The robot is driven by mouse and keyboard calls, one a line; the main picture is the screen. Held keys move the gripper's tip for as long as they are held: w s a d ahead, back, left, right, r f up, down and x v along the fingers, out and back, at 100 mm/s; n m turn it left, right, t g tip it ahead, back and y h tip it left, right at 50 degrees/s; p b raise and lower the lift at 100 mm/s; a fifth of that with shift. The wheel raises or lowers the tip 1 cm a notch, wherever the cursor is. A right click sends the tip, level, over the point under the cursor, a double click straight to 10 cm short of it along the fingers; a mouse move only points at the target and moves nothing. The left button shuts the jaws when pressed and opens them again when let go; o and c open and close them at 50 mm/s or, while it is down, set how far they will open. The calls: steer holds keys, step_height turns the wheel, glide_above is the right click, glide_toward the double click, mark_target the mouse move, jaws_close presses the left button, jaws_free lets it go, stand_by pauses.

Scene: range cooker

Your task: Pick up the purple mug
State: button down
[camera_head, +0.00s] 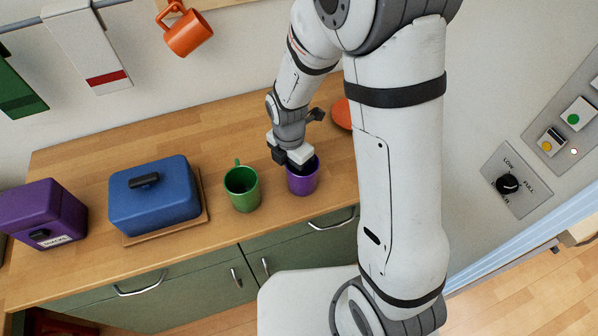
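The purple mug (303,182) stands upright on the wooden counter, to the right of a green mug. My gripper (293,160) is at the mug's top, over its rim on the back-left side. The gripper body hides part of the rim and the mug's opening. I cannot tell whether the fingers are apart or shut on the mug's wall. The mug's handle does not show.
A green mug (242,189) stands close on the left. Farther left are a blue lidded box (155,200) on a wooden board and a purple box (42,215). An orange object (342,114) lies behind my arm. The counter's front edge is near the mugs.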

step_height(320, 180, up, 10)
steer(key=shift+r+b, duration=0.1)
steer(key=shift+b, duration=0.4)
stand_by(0.6)
